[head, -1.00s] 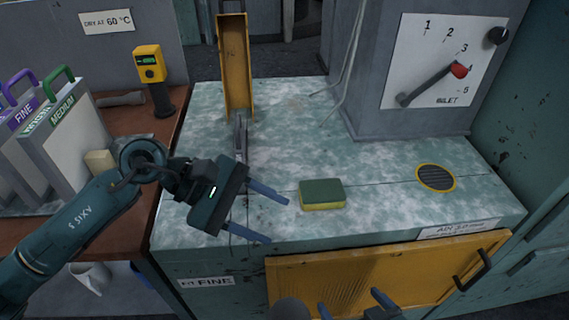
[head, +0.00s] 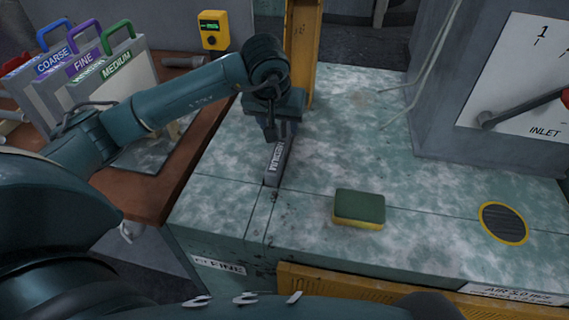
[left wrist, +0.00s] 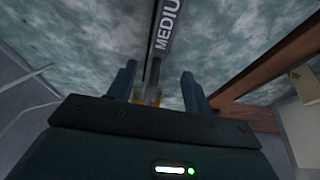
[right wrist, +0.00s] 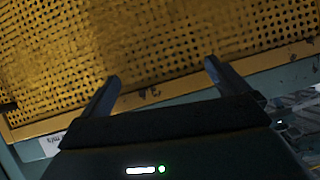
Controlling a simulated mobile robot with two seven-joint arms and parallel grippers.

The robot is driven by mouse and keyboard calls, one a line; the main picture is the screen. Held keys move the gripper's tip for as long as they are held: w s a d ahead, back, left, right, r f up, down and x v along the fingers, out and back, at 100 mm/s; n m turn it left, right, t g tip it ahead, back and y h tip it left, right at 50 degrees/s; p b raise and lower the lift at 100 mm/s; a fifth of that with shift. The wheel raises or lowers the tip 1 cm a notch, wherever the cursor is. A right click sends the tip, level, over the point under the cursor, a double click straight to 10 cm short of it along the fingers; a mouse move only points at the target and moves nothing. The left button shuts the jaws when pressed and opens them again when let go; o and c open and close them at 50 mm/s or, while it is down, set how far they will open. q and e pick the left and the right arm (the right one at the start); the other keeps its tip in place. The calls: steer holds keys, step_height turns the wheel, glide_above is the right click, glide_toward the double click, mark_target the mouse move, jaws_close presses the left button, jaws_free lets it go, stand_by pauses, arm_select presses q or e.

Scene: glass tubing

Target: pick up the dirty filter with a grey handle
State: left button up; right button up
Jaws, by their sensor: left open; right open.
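A grey bar lettered MEDIUM (head: 278,160), the grey handle, lies along a slot line in the mottled green top of the machine. It also shows in the left wrist view (left wrist: 167,35), running away between the fingers. What hangs below the bar is hidden. My left gripper (left wrist: 157,88) is open, pointing down at the far end of the bar, one finger on each side. I cannot tell whether the fingers touch it. My right gripper (right wrist: 163,75) is open and empty in front of a yellow perforated panel (right wrist: 190,35).
A green and yellow sponge (head: 359,209) and a round vent (head: 503,223) lie to the right. A yellow upright channel (head: 302,45) stands behind my left gripper. Filters with coloured handles, such as the green-handled one (head: 117,68), stand on the left bench. An inlet cabinet (head: 450,110) stands at the back right.

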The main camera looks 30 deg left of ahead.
mark_target(283, 138)
arm_select(q)
steer(key=shift+d+p+x, duration=0.2)
steer(key=shift+p+x, duration=0.15)
steer(key=shift+x, duration=2.7)
steer(key=shift+s, duration=0.1)
steer(key=shift+c, duration=0.4)
jaws_close()
steer(key=shift+r, duration=0.1)
